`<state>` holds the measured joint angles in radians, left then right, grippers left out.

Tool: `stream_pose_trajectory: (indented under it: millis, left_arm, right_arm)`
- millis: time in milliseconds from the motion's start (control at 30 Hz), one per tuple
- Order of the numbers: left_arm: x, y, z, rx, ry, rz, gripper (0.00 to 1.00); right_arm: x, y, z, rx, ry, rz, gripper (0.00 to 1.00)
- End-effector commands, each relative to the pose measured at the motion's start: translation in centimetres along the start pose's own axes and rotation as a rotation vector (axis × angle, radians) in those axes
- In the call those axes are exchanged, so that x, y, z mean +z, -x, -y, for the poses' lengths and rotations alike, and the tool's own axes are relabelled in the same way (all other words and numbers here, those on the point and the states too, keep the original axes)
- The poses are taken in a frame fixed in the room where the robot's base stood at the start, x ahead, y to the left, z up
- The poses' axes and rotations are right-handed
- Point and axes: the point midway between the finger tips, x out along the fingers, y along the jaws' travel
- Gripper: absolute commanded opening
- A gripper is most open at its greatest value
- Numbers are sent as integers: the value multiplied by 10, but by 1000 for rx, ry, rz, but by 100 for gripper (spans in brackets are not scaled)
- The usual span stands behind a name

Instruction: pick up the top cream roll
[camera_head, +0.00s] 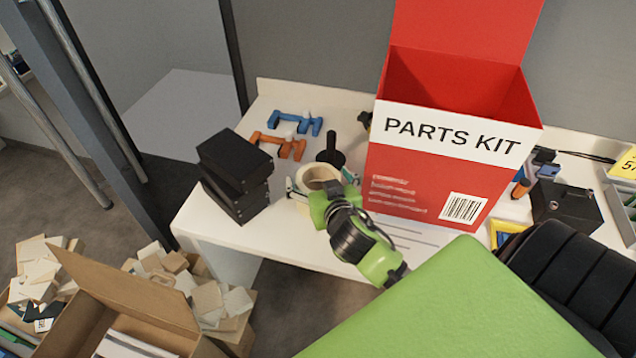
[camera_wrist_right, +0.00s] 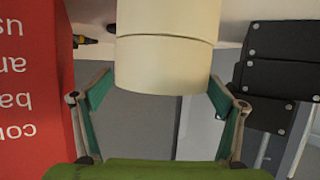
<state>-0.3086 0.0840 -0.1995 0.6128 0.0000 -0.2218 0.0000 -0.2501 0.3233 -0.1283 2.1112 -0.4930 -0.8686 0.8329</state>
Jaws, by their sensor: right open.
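The top cream roll (camera_head: 317,173) stands on the white table, left of the red box, partly hidden by my green right wrist. In the right wrist view, which is upside down, the top cream roll (camera_wrist_right: 163,66) shows in the centre. A seam parts it from a second cream roll (camera_wrist_right: 170,18) stacked under it. My right gripper (camera_head: 320,185) is open, with one finger on each side of the top roll. In the right wrist view the green finger pads of the right gripper (camera_wrist_right: 158,92) flank the roll with visible gaps. My left gripper is not in view.
A red "PARTS KIT" box (camera_head: 436,170) stands close on the right. Stacked black boxes (camera_head: 236,175) stand on the left. A black knob-like object (camera_head: 331,152) and orange-blue clamps (camera_head: 280,145) lie behind. An open carton (camera_head: 125,290) is on the floor.

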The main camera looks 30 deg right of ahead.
Motion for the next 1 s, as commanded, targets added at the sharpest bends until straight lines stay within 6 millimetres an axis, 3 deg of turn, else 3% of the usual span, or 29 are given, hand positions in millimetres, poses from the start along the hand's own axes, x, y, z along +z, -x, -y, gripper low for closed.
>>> stream_pose_trajectory:
  millis: [167, 400, 667, 833, 1000]
  left_arm:
    - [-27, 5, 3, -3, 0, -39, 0]
    - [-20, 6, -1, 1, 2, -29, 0]
    - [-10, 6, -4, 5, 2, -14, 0]
    - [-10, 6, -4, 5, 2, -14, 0]
    - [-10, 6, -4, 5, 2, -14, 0]
  right_arm:
    - [1, -22, 1, 1, 5, 0, 88]
    - [4, -48, 2, 0, 3, 1, 88]
    - [4, -50, 2, -1, 1, 1, 88]
    - [5, -50, 2, -1, 1, 2, 46]
    - [4, -50, 2, -1, 1, 1, 46]
